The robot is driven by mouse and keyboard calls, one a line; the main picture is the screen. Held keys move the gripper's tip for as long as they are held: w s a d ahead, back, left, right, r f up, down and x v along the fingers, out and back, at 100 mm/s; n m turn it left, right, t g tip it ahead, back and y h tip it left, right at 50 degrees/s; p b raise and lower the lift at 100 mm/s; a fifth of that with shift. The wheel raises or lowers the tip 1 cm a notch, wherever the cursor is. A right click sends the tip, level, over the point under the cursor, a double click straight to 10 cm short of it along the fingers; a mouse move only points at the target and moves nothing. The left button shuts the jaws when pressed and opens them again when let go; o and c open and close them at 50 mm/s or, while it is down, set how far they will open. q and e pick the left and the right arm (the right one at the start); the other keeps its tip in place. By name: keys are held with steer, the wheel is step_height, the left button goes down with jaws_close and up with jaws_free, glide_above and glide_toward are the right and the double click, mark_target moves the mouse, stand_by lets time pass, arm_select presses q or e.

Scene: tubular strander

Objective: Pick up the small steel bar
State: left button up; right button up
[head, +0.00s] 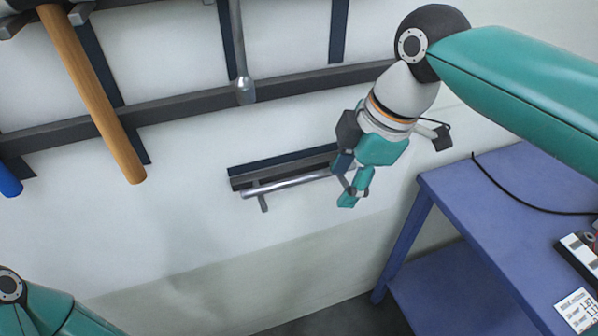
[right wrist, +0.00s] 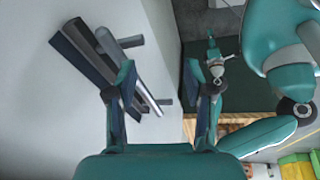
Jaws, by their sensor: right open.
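The small steel bar (head: 295,181) is a thin grey rod lying roughly level across a dark wall bracket with short pegs. It also shows in the right wrist view (right wrist: 114,50), running slantwise behind the left-hand finger. My right gripper (head: 350,190) is at the bar's right end in the head view and covers that end. In the right wrist view its fingers (right wrist: 168,88) are apart, with nothing gripped between them. Whether a finger touches the bar cannot be told. What looks like my left gripper (right wrist: 213,62) shows small in the right wrist view; its fingers are unclear.
The bracket (head: 283,162) is fixed to the white wall. Above it, a dark rail (head: 190,106) crosses behind a hanging wooden-handled tool (head: 95,95) and a metal tool (head: 242,60). A blue table (head: 500,210) stands at the right. The wall below the bracket is clear.

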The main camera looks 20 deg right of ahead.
mark_target(302, 177)
steer(key=shift+w+a, duration=0.55)
steer(key=shift+w, duration=0.1)
steer(key=w+a, duration=0.1)
steer(key=a, duration=0.1)
steer(key=w+a+f+p, duration=0.1)
steer(key=w+a, duration=0.1)
steer(key=shift+w+p, duration=0.2)
steer(key=shift+p, duration=0.1)
steer(key=shift+f, duration=0.1)
jaws_close()
